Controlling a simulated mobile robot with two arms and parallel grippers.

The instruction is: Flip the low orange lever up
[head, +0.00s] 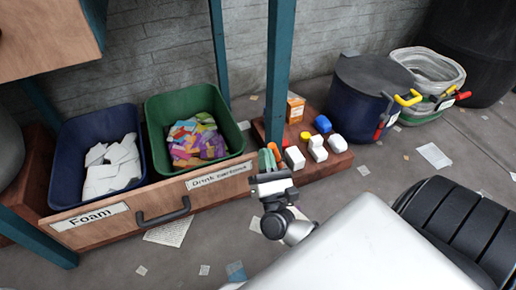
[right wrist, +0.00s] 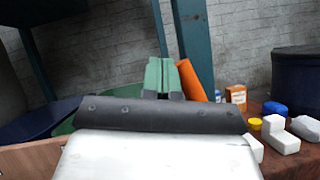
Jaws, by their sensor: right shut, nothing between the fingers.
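The orange lever (head: 272,149) shows in the head view low by the foot of the teal post, at the left end of the low wooden platform. In the right wrist view the orange lever (right wrist: 194,77) is a slanted bar, its top leaning left; its lower end is hidden behind my gripper's dark housing. My right gripper (head: 267,159) has green fingers, shut and empty, pointing toward the post just beside the lever. In the right wrist view the fingers (right wrist: 162,76) stand close left of the lever; I cannot tell whether they touch it. My left gripper is out of view.
The teal post (head: 281,60) rises beside the lever. White blocks (head: 295,158) and an orange box (head: 295,107) sit on the wooden platform (head: 340,162). A green bin (head: 157,115) and a blue bin (head: 58,150) stand left, in a drawer. A dark blue drum (head: 360,95) stands right.

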